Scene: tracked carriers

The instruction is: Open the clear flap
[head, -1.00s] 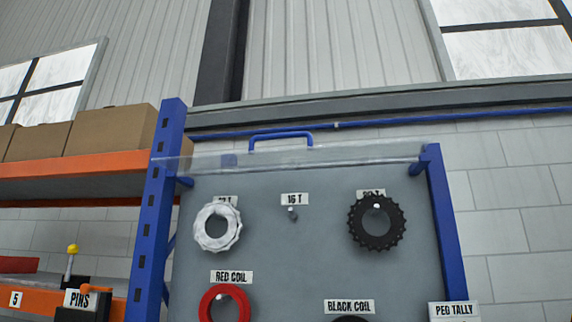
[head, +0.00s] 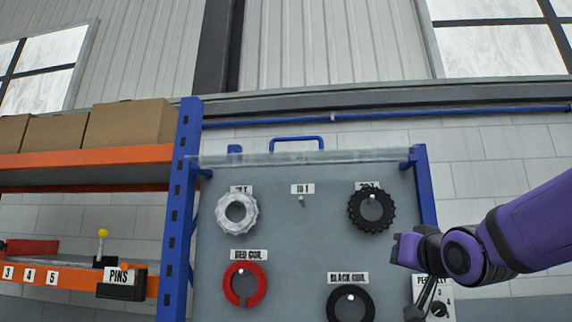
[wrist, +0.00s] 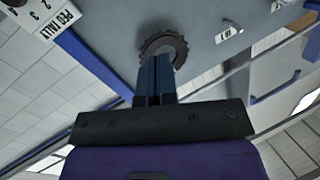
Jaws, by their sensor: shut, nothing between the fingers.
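The clear flap (head: 300,157) shows as a thin, see-through strip across the top of the grey board, between two blue posts, nearly edge-on. A blue bar handle (head: 296,142) stands at its upper edge; it also shows at the right of the wrist view (wrist: 275,88). My gripper (wrist: 154,58) is shut and empty, its dark fingers pointing toward the black toothed ring in the wrist view. In the head view my purple arm reaches in from the right, below and right of the flap and apart from the handle.
The grey board (head: 300,235) carries a white ring (head: 230,222), a black toothed ring (head: 356,220), a red coil (head: 232,281) and a black coil (head: 334,303) on pegs. Blue post (head: 424,180) stands at right. Orange shelving (head: 80,162) with boxes is at left.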

